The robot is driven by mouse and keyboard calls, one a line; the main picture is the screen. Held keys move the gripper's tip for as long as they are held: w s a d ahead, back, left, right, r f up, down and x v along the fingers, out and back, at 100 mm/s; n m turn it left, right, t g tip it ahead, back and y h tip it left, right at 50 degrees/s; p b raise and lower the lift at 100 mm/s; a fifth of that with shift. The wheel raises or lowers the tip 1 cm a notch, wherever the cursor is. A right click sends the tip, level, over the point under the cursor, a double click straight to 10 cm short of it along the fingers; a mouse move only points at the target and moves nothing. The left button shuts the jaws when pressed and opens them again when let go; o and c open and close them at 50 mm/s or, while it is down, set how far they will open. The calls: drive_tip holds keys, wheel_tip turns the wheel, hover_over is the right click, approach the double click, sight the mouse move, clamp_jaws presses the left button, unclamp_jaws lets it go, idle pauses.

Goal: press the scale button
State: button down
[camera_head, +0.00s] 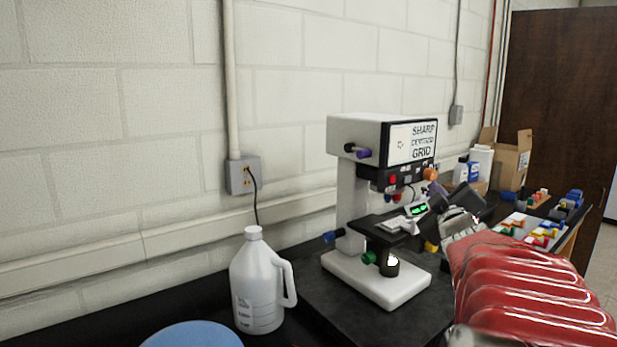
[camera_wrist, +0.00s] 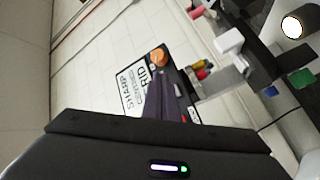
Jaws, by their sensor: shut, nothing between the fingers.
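The scale (camera_head: 417,209) shows in the head view as a small device with a lit green readout, just behind the black stage of the white machine. Its button is too small to make out. My gripper (camera_head: 437,203) is the dark shape directly right of the scale, at the end of my red arm. In the wrist view my dark gripper fingers (camera_wrist: 163,98) are together and empty, in front of the machine's labelled panel. I cannot tell whether the fingertips touch the scale. The scale is not clearly identifiable in the wrist view.
The white machine (camera_head: 345,205) with a labelled front and colored knobs stands beside the scale, close to my gripper. A white jug (camera_head: 257,285) stands at the left, near a blue round object (camera_head: 195,335). A cardboard box (camera_head: 510,160) and several colored parts crowd the right.

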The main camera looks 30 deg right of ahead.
drive_tip(key=shift+w+a, duration=0.2)
drive_tip(key=shift+w, duration=1.85)
drive_tip(key=shift+w+a, duration=0.1)
drive_tip(key=shift+w, duration=0.7)
idle(1.4)
drive_tip(key=shift+s, duration=0.85)
drive_tip(key=s, duration=0.5)
drive_tip(key=shift+d, duration=0.3)
idle(0.4)
idle(0.6)
